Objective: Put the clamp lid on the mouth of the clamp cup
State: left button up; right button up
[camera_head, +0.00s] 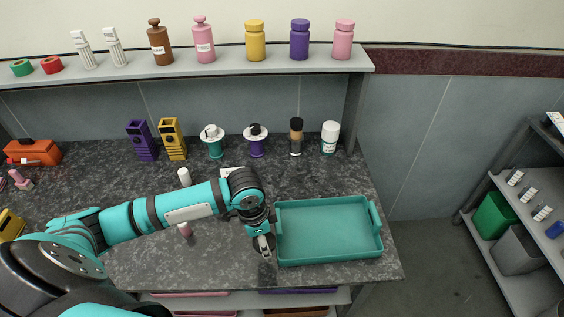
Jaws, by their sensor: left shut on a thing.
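My left arm reaches in from the left, and my left gripper (265,249) points down beside the left wall of the teal tray. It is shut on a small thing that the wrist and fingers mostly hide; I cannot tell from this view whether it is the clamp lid. I cannot make out the clamp cup for sure. A small white piece (231,171) shows just behind my wrist, partly hidden by it. My right gripper is not in view.
The teal tray (352,255) looks empty. A teal holder (215,150), a purple holder (256,147) and a white jar (330,137) stand at the back. Small upright pieces (184,177) stand near my forearm. The counter right of the jar is clear.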

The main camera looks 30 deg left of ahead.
pick_arm(q)
jog(key=shift+r, duration=0.45)
jog(key=shift+w+d+r, duration=0.1)
jog(key=shift+d+r, duration=0.1)
jog(key=s+d+r+n, duration=0.1)
jog(key=d+r+n, duration=0.1)
jog(key=r+n, duration=0.1)
jog(key=s+d+r+n+b, duration=0.1)
jog(key=r+n, duration=0.2)
jog(key=r, duration=0.3)
jog(key=s+d+r+n+y+b, duration=0.1)
jog(key=d+r+n, duration=0.1)
jog(key=r+n, duration=0.1)
jog(key=shift+d+r, duration=0.3)
jog(key=shift+r, duration=0.55)
jog(key=shift+s, duration=0.1)
